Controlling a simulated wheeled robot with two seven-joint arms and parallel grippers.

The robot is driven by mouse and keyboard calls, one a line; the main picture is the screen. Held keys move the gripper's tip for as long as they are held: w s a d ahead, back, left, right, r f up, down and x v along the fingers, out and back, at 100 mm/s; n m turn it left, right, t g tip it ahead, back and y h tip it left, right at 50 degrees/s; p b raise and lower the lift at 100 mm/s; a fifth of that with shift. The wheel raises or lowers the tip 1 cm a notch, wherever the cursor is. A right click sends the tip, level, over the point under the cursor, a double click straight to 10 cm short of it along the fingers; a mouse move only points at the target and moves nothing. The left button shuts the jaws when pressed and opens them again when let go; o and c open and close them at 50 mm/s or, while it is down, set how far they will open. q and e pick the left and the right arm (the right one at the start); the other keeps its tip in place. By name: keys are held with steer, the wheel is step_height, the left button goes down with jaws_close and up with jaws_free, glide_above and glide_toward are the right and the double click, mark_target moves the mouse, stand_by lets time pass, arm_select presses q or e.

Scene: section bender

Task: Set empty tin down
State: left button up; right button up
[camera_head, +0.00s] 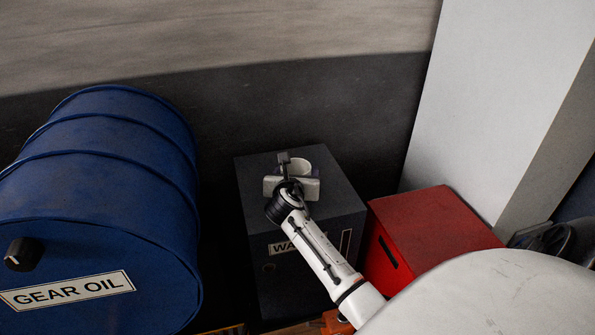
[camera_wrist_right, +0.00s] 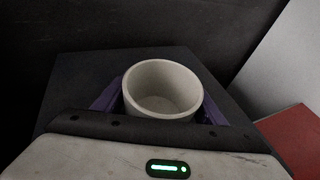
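The empty tin (camera_head: 318,155) is a pale, round, open-topped cup at the top of the dark grey cabinet (camera_head: 337,200). In the right wrist view the tin (camera_wrist_right: 164,82) is upright, and the part of its inside that shows is empty. My right gripper (camera_head: 303,174) reaches in over the cabinet. Its purple fingers lie against the tin's left and right sides, shut on it. The tin's base is hidden, so I cannot tell whether it touches the cabinet top. My left gripper is not in view.
A blue gear oil drum (camera_head: 100,190) lies left of the cabinet. A red box (camera_head: 430,235) stands right of it, by a pale pillar (camera_head: 480,90). A dark wall (camera_head: 310,110) rises behind. Some cabinet top shows bare around the tin.

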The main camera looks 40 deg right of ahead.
steer(key=shift+o, duration=0.9)
